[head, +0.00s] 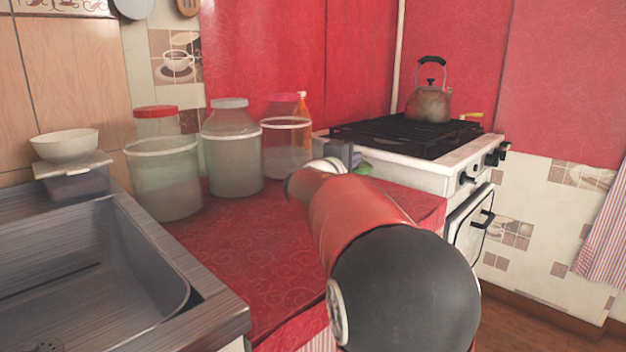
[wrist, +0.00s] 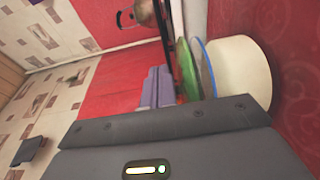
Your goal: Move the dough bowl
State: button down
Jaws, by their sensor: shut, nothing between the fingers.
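A cream bowl with a blue rim (wrist: 242,75) stands on the red oilcloth in the wrist view, right of my fingers. In the head view my arm hides it. A second, plain white bowl (head: 65,146) sits on a small scale-like stand beside the sink at the far left. I cannot tell which is the dough bowl. My gripper (head: 341,156) is over the counter near the stove, partly hidden by my arm. Its fingers, also seen in the wrist view (wrist: 155,88), are together and empty, apart from the cream bowl.
A green item (wrist: 187,70) lies between my fingers and the cream bowl. Several large jars, one with a grey lid (head: 232,150), stand at the back. A stove (head: 450,165) with a kettle (head: 428,104) is at right, a sink (head: 90,265) at left. The front red counter (head: 255,265) is clear.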

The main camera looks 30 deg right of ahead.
jog(key=w+a+p, duration=0.2)
jog(key=a, duration=0.8)
notch_tip(320, 180, down, 5)
jog(key=shift+w+a+b, duration=0.1)
jog(key=shift+a+b, duration=0.05)
jog(key=shift+b, duration=0.25)
jog(key=shift+d, duration=0.5)
jog(key=d+b, duration=0.2)
jog(key=s+d+b, duration=0.1)
jog(key=d+b, duration=0.1)
jog(key=d, duration=0.1)
jog(key=s+d+b, duration=0.1)
jog(key=d+b, duration=0.2)
jog(key=shift+f, duration=0.3)
jog(key=shift+d+r, duration=0.3)
jog(key=shift+a, duration=0.1)
